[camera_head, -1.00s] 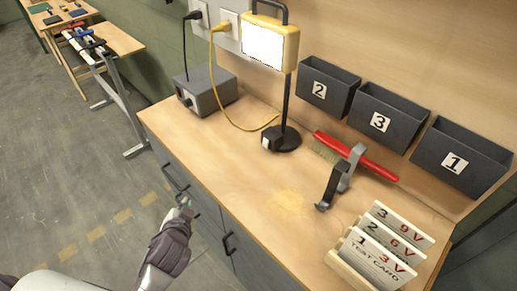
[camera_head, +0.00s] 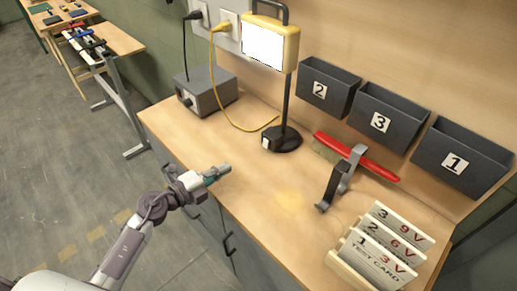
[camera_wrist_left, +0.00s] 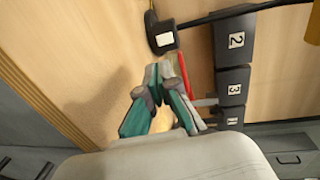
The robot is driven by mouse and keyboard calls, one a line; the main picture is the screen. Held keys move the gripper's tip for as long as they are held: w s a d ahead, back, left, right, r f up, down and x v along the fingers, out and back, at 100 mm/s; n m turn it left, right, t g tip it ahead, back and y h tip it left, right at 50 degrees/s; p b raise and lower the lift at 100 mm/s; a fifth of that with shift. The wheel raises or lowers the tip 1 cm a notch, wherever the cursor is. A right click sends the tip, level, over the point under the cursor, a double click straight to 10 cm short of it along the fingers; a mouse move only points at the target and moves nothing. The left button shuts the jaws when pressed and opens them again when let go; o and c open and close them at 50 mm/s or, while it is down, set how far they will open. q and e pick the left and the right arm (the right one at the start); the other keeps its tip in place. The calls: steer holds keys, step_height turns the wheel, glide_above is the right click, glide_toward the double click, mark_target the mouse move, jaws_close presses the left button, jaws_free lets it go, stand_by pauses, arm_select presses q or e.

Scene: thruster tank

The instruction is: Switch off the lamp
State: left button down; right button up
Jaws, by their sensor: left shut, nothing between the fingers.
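The lamp (camera_head: 269,43) has a yellow frame and a bright white panel, and stands on a black pole with a round dark base (camera_head: 288,141) at the back of the bench. A small dark switch box with a pale face (camera_head: 266,143) sits at the front of the base. In the left wrist view the switch box (camera_wrist_left: 165,40) shows just beyond the fingertips. My left gripper (camera_head: 226,169) is shut and empty, over the bench's front part, apart from the lamp and to the front left of its base. Its fingertips meet in the left wrist view (camera_wrist_left: 158,70). My right gripper is not in view.
A grey box (camera_head: 207,92) stands left of the lamp, with a yellow cord (camera_head: 233,112) running nearby. Numbered bins (camera_head: 378,118) hang on the wall.

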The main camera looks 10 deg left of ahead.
mark_target(265, 145)
arm_select(q)
steer(key=shift+w+d, duration=0.2)
steer(key=shift+w, duration=0.05)
steer(key=x, duration=1.3)
steer(key=shift+w, duration=0.2)
steer(key=b, duration=0.2)
steer(key=f+b, duration=0.1)
steer(key=b, duration=0.1)
steer(key=shift+w+d+t+h, duration=0.1)
steer(key=shift+d+t+h, duration=0.1)
steer(key=shift+t+h, duration=0.15)
steer(key=shift+r+t, duration=0.25)
steer(key=shift+r, duration=0.2)
